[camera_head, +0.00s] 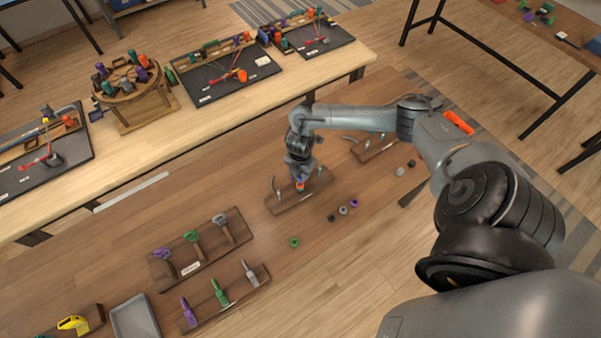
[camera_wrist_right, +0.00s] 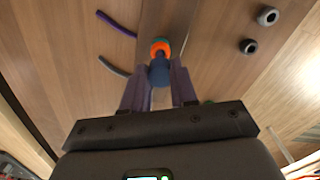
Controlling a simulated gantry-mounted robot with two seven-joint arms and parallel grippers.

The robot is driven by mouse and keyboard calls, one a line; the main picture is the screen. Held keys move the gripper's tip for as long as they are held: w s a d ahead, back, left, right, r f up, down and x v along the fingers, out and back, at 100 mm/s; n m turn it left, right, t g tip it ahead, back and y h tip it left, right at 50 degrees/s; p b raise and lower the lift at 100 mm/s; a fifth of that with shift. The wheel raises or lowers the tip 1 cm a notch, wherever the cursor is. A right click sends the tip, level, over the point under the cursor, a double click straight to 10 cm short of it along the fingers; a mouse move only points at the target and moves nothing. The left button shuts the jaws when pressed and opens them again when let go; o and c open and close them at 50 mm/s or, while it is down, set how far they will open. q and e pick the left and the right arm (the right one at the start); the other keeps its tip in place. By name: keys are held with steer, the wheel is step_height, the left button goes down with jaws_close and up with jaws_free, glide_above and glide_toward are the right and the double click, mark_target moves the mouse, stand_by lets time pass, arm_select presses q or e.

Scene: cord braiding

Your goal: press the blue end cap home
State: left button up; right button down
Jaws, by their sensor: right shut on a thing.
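My right gripper (camera_head: 299,179) points down over a small wooden board (camera_head: 286,205) on the brown table. In the right wrist view its two fingers (camera_wrist_right: 160,88) are closed around the blue end cap (camera_wrist_right: 159,72). Just beyond the cap is an orange ring (camera_wrist_right: 160,47) with a thin teal edge, and the two look in line. Whether the cap is fully seated in it cannot be told. In the head view only a small patch of blue and orange shows below the fingertips. My left gripper is not in view.
Grey and purple curved pieces (camera_wrist_right: 115,66) lie beside the orange ring. Loose ring-shaped parts, including a green one (camera_head: 294,243) and a purple one (camera_head: 354,203), lie nearby. Wooden tool racks (camera_head: 205,262) and a grey tray (camera_head: 134,318) stand at the lower left.

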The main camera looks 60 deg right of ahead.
steer(key=shift+f, duration=0.15)
stand_by(0.3)
steer(key=shift+c, duration=2.4)
jaws_free()
steer(key=shift+r+p, duration=0.5)
step_height(320, 180, up, 5)
steer(key=p, duration=0.5)
